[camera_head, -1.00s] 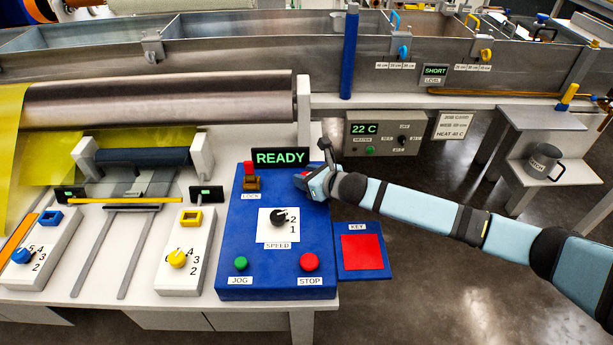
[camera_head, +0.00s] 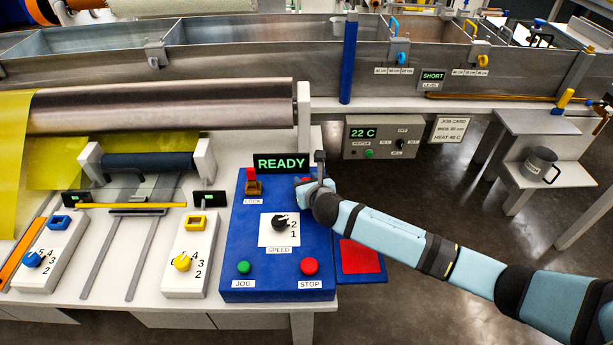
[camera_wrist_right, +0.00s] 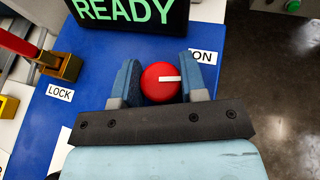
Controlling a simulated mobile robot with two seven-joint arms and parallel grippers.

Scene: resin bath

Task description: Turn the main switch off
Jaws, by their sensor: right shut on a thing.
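The main switch is a round red knob (camera_wrist_right: 157,88) with a white pointer mark on top, seen in the right wrist view. Its mark points right, toward the "ON" label (camera_wrist_right: 202,57). My right gripper (camera_wrist_right: 158,78) has one blue finger on each side of the knob and is shut on it. In the head view my right gripper (camera_head: 314,188) is at the upper right of the blue control panel (camera_head: 255,220) and mostly hides the knob. An OFF label cannot be seen. My left gripper is not in view.
A READY display (camera_head: 281,163) stands just behind the switch. A red-handled lock (camera_head: 253,183) is to the left. The speed dial (camera_head: 279,222), green JOG button (camera_head: 244,267) and red STOP button (camera_head: 310,266) lie nearer. A red key pad (camera_head: 360,257) is under my arm.

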